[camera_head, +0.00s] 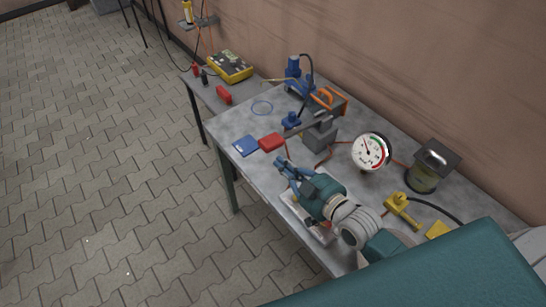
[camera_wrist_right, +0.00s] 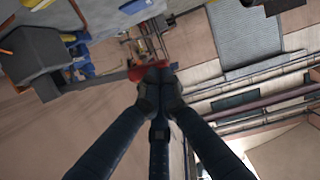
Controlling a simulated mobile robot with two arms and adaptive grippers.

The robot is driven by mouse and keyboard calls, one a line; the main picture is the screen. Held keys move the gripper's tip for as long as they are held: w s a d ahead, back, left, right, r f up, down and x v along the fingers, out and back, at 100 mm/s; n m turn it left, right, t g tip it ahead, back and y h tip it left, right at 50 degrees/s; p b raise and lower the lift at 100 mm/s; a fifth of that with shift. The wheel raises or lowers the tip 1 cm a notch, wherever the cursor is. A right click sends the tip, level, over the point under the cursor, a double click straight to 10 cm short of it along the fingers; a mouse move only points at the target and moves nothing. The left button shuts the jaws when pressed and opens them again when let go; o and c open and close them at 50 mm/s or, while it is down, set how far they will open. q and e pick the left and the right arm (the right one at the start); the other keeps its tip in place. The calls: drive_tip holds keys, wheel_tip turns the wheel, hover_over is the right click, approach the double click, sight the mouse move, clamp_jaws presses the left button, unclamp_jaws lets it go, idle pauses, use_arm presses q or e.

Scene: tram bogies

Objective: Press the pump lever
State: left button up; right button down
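The pump (camera_head: 320,132) is a grey block on the table with a grey lever (camera_head: 305,127). The lever ends in a red grip (camera_head: 271,142) above the table's front side. My right gripper (camera_head: 282,162) is just in front of the red grip and slightly below it in the head view. In the right wrist view its dark fingers (camera_wrist_right: 158,76) come together, and the red grip (camera_wrist_right: 148,72) shows right at their tips. I cannot tell whether they touch it. Nothing is seen between the fingers. My left gripper is not in view.
A blue pad (camera_head: 245,146) lies by the table's left edge. An orange-handled box (camera_head: 328,98), a blue device (camera_head: 293,75) and a yellow unit (camera_head: 230,66) are behind.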

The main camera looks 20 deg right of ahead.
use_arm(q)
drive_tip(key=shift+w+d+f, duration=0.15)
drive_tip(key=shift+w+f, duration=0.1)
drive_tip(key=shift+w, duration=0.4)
use_arm(e)
drive_tip(key=v, duration=0.3)
drive_tip(key=shift+s+r, duration=0.1)
drive_tip(key=shift+d, duration=0.1)
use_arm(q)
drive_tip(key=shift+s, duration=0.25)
